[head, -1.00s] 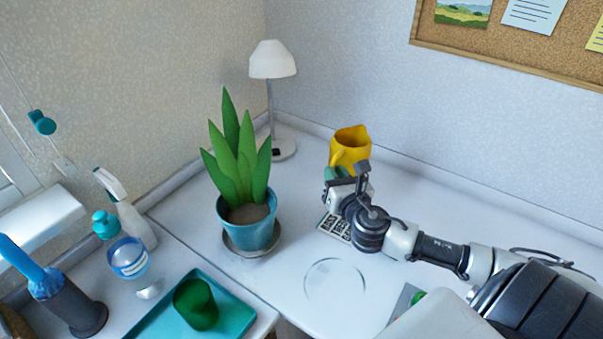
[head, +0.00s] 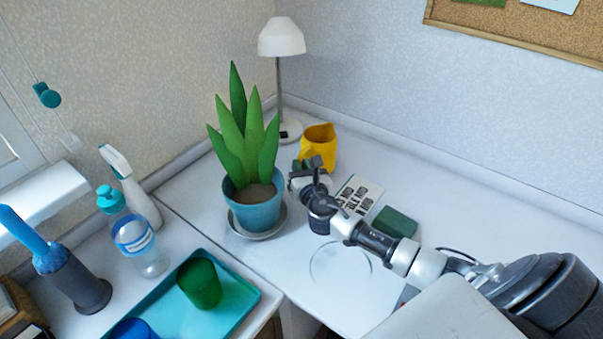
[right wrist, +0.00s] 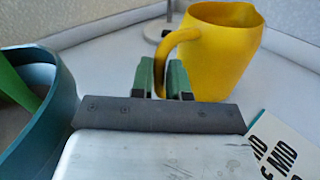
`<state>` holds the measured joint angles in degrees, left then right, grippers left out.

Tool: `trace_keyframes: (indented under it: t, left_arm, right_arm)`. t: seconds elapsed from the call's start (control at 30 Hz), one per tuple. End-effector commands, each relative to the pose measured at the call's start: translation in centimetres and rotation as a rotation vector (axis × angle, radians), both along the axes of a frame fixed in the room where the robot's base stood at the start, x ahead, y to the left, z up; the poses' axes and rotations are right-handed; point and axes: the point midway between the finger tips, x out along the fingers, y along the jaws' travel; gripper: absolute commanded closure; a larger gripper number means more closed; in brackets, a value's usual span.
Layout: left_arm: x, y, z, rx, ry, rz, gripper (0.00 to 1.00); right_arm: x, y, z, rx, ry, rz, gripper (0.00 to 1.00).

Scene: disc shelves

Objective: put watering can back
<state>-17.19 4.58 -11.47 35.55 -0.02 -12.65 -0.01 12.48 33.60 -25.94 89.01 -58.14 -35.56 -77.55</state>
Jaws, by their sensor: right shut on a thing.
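The yellow watering can (head: 321,139) is upright in the back corner of the white table, just right of the lamp base. It also fills the upper right of the right wrist view (right wrist: 222,58). My right gripper (head: 312,167) is on the near side of the can, beside the plant pot. In the right wrist view its two green-padded fingers (right wrist: 164,80) are shut on the can's handle, one on each side. Whether the can's base touches the table I cannot tell. My left gripper is out of view.
A potted plant (head: 255,207) on a saucer stands close left of my right gripper. The lamp (head: 283,40) is behind. A printed card (head: 360,192) and a dark green block (head: 397,222) lie to the right. A thin ring outline (head: 340,275) marks the front tabletop.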

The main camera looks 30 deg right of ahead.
Motion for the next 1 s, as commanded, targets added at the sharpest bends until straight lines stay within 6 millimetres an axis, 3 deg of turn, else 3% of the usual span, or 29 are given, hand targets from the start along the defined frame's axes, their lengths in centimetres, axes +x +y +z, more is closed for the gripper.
trace_keyframes:
  t: [0.1, 0.47, 0.5, 0.67, 1.0]
  left_arm:
    - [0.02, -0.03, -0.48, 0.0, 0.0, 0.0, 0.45]
    - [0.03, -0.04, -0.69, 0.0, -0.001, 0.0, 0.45]
    - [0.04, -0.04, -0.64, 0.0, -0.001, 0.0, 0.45]
    - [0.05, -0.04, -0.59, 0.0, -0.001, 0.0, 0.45]
    - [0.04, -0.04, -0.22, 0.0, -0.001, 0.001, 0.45]
  right_arm:
    - [0.03, -0.01, -1.03, -0.002, -0.003, 0.0, 1.0]
    - [0.01, -0.04, -1.34, -0.001, -0.003, 0.0, 1.0]
    - [-0.02, -0.03, -1.41, 0.001, -0.001, 0.0, 0.81]
    - [-0.02, -0.03, -1.36, 0.001, -0.001, 0.0, 0.58]
    - [-0.08, -0.02, -0.92, 0.001, -0.001, 0.0, 0.58]
